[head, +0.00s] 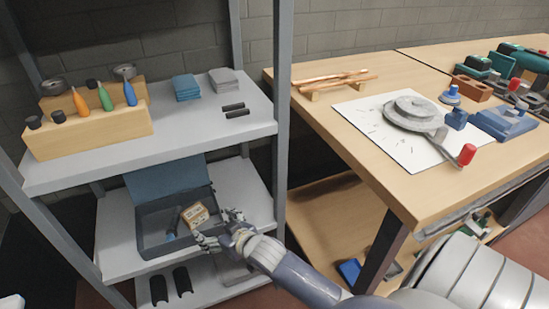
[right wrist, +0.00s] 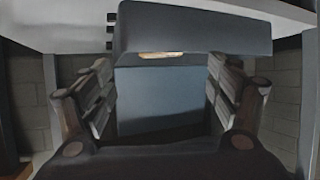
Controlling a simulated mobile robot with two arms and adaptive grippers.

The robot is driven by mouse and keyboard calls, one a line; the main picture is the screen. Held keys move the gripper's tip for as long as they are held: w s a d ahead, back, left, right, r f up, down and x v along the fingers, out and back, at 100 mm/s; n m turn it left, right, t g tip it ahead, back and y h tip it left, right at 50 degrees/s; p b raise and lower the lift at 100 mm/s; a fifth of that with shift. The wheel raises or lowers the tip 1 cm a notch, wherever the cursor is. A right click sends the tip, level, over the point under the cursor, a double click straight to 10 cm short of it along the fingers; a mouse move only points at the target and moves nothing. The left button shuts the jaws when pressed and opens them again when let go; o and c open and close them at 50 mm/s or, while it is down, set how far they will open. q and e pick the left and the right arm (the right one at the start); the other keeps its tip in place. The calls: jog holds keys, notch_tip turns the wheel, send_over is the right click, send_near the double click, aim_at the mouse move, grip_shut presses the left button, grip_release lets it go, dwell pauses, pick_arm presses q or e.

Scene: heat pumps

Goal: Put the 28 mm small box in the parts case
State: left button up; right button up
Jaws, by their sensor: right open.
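The parts case (head: 146,229) is a dark grey case standing open on the middle shelf, with its blue-grey lid (head: 165,181) raised at the back. A small tan box (head: 195,214) with a pale label, apparently the 28 mm small box, sits inside the case towards its right side. My right gripper (head: 222,229) is open at the case's right front, close to the box. In the right wrist view my fingers (right wrist: 163,100) are apart with nothing held; the case wall (right wrist: 190,30) and a tan sliver of the box (right wrist: 160,54) show beyond.
Steel posts (head: 281,110) frame the shelves. The upper shelf (head: 190,135) holds a wooden block with coloured bottles, and folded cloths. Dark curved pieces (head: 170,287) lie on the bottom shelf. A wooden workbench (head: 400,185) stands at the right. Bare shelf lies right of the case.

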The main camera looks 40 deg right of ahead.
jog(key=s+f+g+h, duration=0.1)
jog(key=s+f+g, duration=0.2)
jog(key=s+f, duration=0.5)
jog(key=s+f+g, duration=0.3)
jog(key=s+f, duration=0.3)
jog(key=f, duration=0.5)
jog(key=s+f+g, duration=0.2)
jog(key=s+f, duration=0.3)
jog(key=s, duration=0.4)
jog(key=s+a+f+n+g, duration=0.1)
jog(key=s+f+g, duration=0.1)
jog(key=s+f, duration=0.4)
jog(key=s, duration=0.2)
jog(key=shift+s+g, duration=0.3)
jog(key=shift+s, duration=0.05)
jog(key=shift+a, duration=0.1)
pick_arm(q)
jog(key=s+a+r+g+p, duration=0.1)
jog(key=s+a+p, duration=0.2)
jog(key=s+p, duration=1.2)
jog(key=shift+s+p, duration=0.3)
jog(key=shift+s, duration=0.25)
pick_arm(e)
jog(key=s+d+r+g, duration=0.1)
jog(key=s+d, duration=0.2)
jog(key=s, duration=1.3)
jog(key=shift+r, duration=0.1)
